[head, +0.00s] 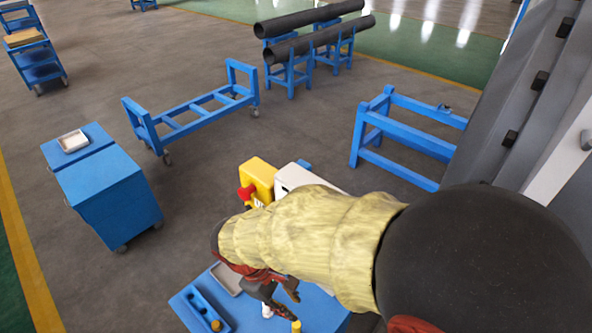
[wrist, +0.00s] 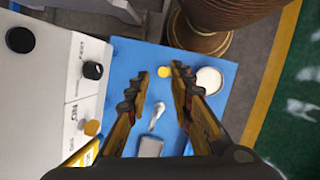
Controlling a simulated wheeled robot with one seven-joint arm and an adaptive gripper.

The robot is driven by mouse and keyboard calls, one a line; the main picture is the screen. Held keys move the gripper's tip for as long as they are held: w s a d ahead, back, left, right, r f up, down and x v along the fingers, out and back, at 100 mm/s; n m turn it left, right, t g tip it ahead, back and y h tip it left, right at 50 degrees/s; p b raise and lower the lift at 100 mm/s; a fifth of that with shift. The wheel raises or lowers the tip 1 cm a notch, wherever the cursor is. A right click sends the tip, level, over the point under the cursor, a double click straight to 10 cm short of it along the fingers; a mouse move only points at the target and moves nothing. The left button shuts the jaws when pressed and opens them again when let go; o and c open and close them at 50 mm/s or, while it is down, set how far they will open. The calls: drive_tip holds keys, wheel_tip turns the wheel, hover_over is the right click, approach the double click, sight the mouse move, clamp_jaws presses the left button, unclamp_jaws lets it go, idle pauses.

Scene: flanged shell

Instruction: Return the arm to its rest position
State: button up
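My arm reaches across the head view in a yellowish cover, with my gripper (head: 279,290) low over a blue tabletop (head: 318,304). In the wrist view my gripper (wrist: 161,72) has its two fingers spread apart, with nothing held between them. Beyond the fingers, on the blue top (wrist: 127,58), are a small yellow piece (wrist: 163,71), a white spoon-shaped piece (wrist: 157,113) and a grey tray (wrist: 150,147). The arm hides part of the tabletop in the head view.
A white panel with knobs (wrist: 80,88) stands close left of the fingers in the wrist view. A yellow box (head: 257,178) with a red knob stands behind the arm. A blue cabinet (head: 110,197), a cart (head: 195,112) and an empty blue frame (head: 400,135) stand on open floor.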

drive_tip(key=s+d+r+m+t+y+b, duration=0.1)
drive_tip(key=d+r+m+t+y+b, duration=0.1)
drive_tip(key=d+m+b, duration=0.4)
drive_tip(key=s+d+r+m+t+y+b, duration=0.2)
drive_tip(key=d+m+b, duration=0.4)
drive_tip(key=d, duration=0.8)
drive_tip(key=shift+s+d+r+t+b, duration=0.15)
drive_tip(key=shift+d+r+t+b, duration=0.2)
drive_tip(key=shift+r+t+b, duration=0.55)
drive_tip(key=shift+f, duration=0.3)
